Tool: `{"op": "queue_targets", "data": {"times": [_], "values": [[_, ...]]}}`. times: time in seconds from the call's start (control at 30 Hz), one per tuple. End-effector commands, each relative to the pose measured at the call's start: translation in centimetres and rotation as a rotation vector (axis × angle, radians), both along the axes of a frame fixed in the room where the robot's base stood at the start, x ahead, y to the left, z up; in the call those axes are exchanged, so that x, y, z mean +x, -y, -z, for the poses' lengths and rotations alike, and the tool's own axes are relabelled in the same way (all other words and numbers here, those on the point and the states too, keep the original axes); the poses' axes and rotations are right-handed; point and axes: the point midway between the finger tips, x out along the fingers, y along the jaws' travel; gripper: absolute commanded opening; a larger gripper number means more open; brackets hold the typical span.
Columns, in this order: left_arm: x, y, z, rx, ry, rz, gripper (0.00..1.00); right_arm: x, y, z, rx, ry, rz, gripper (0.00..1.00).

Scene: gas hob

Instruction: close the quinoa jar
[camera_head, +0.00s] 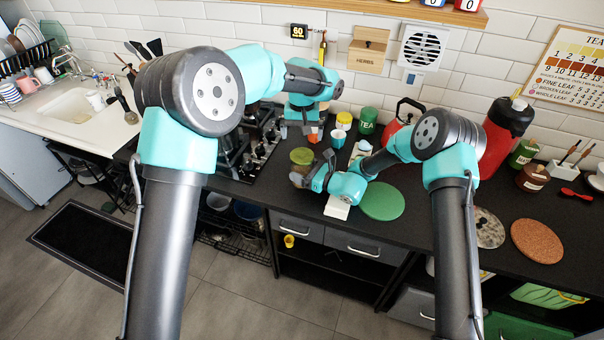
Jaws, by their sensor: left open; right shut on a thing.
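My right gripper (309,179) is low over the counter and shut on a brownish rounded thing (297,174). It may be the quinoa jar, but no label can be read and the gripper partly hides it. My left gripper (303,128) is open, higher and farther back, near the hob's right side. A small orange-red thing (314,134) shows close beside it. An olive-green round piece (302,156) lies between the two grippers; I cannot tell whether it is a lid.
The gas hob (262,150) is to the left. A blue cup (338,138), a yellow-lidded jar (344,120), a green TEA canister (367,121) and a red kettle (398,122) stand behind. A green round mat (381,201) and a cork mat (537,240) lie right.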

Motion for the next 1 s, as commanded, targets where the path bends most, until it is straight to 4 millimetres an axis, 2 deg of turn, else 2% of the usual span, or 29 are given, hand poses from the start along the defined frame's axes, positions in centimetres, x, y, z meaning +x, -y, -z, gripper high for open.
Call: {"op": "queue_targets", "data": {"times": [0.6,0.8,1.0], "values": [[0.0,0.0,0.0,0.0,0.0,-0.791,1.0,0.01,0.02,-0.02,0.0,0.0,0.0,0.15],[0.0,0.0,0.0,0.0,0.0,-0.902,1.0,0.01,0.02,-0.02,0.0,0.0,0.0,0.15],[0.0,0.0,0.0,0.0,0.0,-0.912,1.0,0.01,0.02,-0.02,0.0,0.0,0.0,0.15]]}}
